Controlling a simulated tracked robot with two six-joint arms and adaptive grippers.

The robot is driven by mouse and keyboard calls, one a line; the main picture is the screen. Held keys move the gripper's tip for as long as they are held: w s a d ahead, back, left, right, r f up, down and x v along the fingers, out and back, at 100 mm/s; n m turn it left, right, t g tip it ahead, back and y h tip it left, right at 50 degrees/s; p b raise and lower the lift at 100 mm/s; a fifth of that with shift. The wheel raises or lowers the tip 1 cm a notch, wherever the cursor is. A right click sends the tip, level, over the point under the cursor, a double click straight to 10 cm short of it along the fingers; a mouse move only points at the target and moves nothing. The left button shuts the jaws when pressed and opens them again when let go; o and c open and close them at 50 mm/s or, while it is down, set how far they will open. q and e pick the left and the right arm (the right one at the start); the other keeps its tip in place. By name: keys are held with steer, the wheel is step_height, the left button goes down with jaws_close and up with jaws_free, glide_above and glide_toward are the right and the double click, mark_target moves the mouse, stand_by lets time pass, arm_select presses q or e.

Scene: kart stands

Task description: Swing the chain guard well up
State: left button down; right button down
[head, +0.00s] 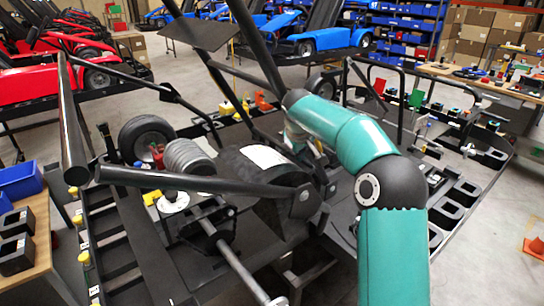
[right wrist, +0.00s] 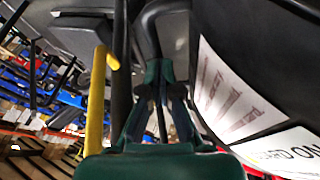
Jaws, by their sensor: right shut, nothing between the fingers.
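The chain guard (head: 240,178) looks like the black curved cover with a white label, low in the middle of the kart frame in the head view. It seems to be down over the rear axle parts. In the right wrist view the dark guard (right wrist: 245,35) fills the right side, with its printed label partly readable. My right gripper (head: 298,138) is beside the guard's upper right end, mostly hidden behind my teal arm. In the right wrist view my right gripper (right wrist: 162,75) has its fingers closed together and empty, apart from the label. My left gripper is not in view.
Black frame tubes (head: 200,181) cross around the guard. A wheel (head: 147,138) stands left of it. In the right wrist view a yellow rod (right wrist: 97,100) and a black bar are close left of the fingers. A workbench (head: 505,82) stands at the right.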

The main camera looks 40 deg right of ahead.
steer(key=a+r, duration=0.2)
steer(key=shift+w+a+r, duration=0.15)
steer(key=shift+a+r, duration=0.25)
steer(key=s+r, duration=0.3)
steer(key=r, duration=0.6)
steer(key=shift+s+a+r, duration=0.15)
steer(key=shift+s+a, duration=0.1)
steer(key=shift+a, duration=0.15)
